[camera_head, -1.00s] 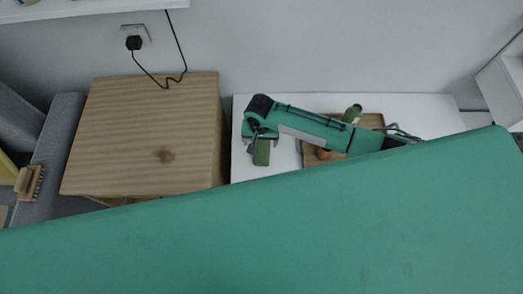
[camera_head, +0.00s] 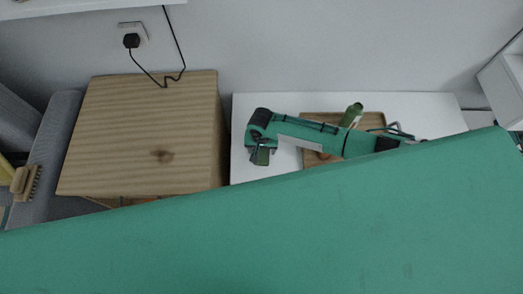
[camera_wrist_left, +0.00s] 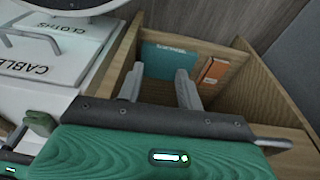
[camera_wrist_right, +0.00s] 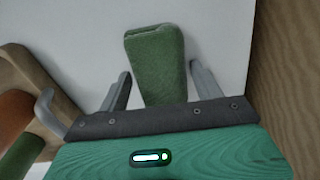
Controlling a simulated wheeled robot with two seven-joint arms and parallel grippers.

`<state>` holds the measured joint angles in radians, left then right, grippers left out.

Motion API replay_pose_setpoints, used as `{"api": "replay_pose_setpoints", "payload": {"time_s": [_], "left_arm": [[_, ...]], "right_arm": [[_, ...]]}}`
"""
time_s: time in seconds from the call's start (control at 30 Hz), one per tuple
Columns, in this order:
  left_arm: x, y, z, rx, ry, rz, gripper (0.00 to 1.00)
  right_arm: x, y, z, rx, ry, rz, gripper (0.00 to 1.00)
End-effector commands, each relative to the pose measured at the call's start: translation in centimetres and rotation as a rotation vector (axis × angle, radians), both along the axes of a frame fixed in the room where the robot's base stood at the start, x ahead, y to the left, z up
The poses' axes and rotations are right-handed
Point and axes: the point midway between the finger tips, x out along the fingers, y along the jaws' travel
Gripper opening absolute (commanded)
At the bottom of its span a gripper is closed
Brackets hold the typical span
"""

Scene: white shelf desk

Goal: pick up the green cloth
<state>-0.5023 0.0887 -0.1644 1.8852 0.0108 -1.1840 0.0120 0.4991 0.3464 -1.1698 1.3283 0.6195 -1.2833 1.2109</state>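The green cloth (camera_wrist_right: 155,65) is a folded block on the white desk top (camera_head: 247,102). In the right wrist view it extends between and beyond the fingers of my right gripper (camera_wrist_right: 160,78). The gripper is open, with a visible gap on each side of the cloth. In the head view my right gripper (camera_head: 261,155) covers much of the cloth. My left gripper (camera_wrist_left: 160,75) is open and empty in the left wrist view, over an open wooden compartment. It does not show in the head view.
A wooden tray (camera_head: 374,121) with a green bottle (camera_head: 352,113) lies right of the cloth. A wooden cabinet (camera_head: 150,125) stands to the left. The left wrist view shows white drawers labelled CLOTHS (camera_wrist_left: 72,47) and CABLES (camera_wrist_left: 25,68), a teal book (camera_wrist_left: 165,60) and an orange box (camera_wrist_left: 213,71).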

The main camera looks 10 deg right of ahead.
Motion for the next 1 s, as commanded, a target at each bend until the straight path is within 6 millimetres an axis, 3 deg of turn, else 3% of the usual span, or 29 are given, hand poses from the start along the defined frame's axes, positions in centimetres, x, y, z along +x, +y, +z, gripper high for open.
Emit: {"api": "replay_pose_setpoints", "payload": {"time_s": [0.03,0.17,0.47,0.6,0.77,1.0], "left_arm": [[0.0,0.0,0.0,0.000,0.000,0.000,0.36],[0.0,0.0,0.0,0.000,-0.001,0.000,0.36],[0.0,0.0,0.0,0.000,-0.002,0.000,0.36],[0.1,0.0,0.0,-0.001,-0.005,0.000,0.36],[-0.4,0.2,-2.2,0.006,0.009,-0.004,0.36],[-1.4,0.7,-5.9,0.013,0.013,-0.008,0.36]], "right_arm": [[0.0,0.0,0.0,0.000,0.000,0.000,0.56],[0.0,0.0,0.0,0.000,0.000,0.000,0.33],[0.0,0.0,0.2,0.000,0.000,0.000,0.33],[0.0,0.1,1.2,0.001,0.000,0.001,0.33],[0.0,0.1,4.2,0.003,-0.001,0.001,0.33],[0.0,0.1,11.5,0.004,-0.002,0.001,0.33]]}}
